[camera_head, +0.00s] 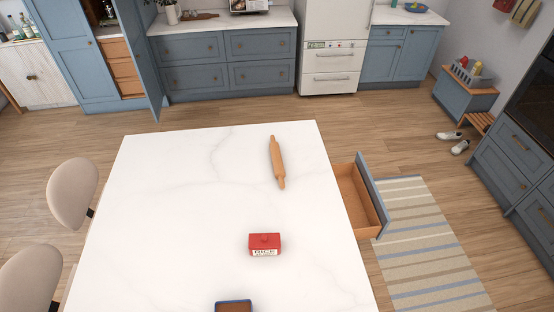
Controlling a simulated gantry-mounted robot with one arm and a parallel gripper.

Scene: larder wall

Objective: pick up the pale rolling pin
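A pale wooden rolling pin (278,162) lies on the white island top (190,190), near its far right corner. It points roughly away from the camera, slightly tilted to the left at its far end. Both handles show and nothing touches it. My gripper is not in view.
A red box labelled "RICE" (265,244) stands on the island, and a blue-rimmed brown container (233,306) is cut off at the bottom edge. An open drawer (358,200) juts out from the island's right side. Two beige chairs (74,192) stand at the left. The island's left half is clear.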

